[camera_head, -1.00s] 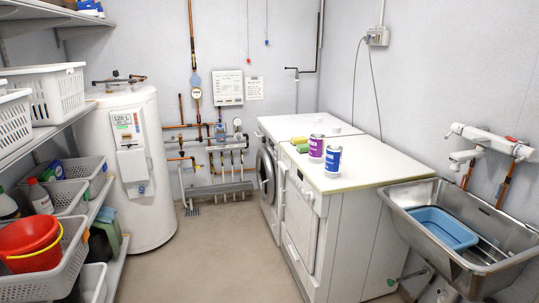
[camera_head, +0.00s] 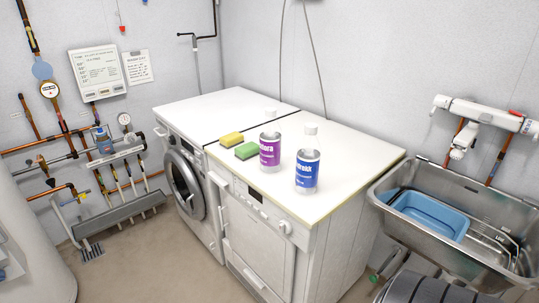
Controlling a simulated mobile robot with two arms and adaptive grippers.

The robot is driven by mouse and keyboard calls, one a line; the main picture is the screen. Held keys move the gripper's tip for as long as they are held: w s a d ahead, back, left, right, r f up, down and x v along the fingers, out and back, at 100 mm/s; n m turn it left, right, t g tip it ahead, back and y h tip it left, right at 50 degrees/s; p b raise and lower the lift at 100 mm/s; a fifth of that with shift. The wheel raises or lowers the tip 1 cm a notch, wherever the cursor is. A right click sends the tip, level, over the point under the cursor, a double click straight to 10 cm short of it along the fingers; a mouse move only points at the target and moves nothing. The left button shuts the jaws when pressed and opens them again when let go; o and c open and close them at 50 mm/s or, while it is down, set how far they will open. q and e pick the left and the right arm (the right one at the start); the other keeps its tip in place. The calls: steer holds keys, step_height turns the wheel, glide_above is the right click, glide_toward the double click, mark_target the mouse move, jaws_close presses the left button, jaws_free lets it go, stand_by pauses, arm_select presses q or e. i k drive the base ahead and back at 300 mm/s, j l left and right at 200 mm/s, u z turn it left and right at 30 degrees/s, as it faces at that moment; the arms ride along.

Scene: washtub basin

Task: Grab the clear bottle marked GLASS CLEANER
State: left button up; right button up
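I cannot read GLASS CLEANER on anything in view. Two upright containers stand on the white machine tops: one with a purple label (camera_head: 270,151) ending in "dora", and one with a blue label (camera_head: 307,170) ending in "drakk", nearer the front right. A pale cap shape shows above each, and whether their upper parts are clear plastic I cannot tell for sure. Neither of my grippers is in view. A dark ribbed part at the bottom right edge seems to be mine, but it shows no fingertips.
A yellow sponge (camera_head: 231,139) and a green sponge (camera_head: 247,150) lie left of the containers. A steel sink (camera_head: 385,188) with a blue basin (camera_head: 431,215) is at the right. Pipes and gauges (camera_head: 49,90) line the left wall. The floor (camera_head: 150,255) before the machines is bare.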

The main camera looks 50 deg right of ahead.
mark_target(308, 157)
steer(key=i+j+z, duration=0.15)
steer(key=i, duration=0.3)
steer(key=i+z, duration=0.2)
steer(key=i, duration=0.25)
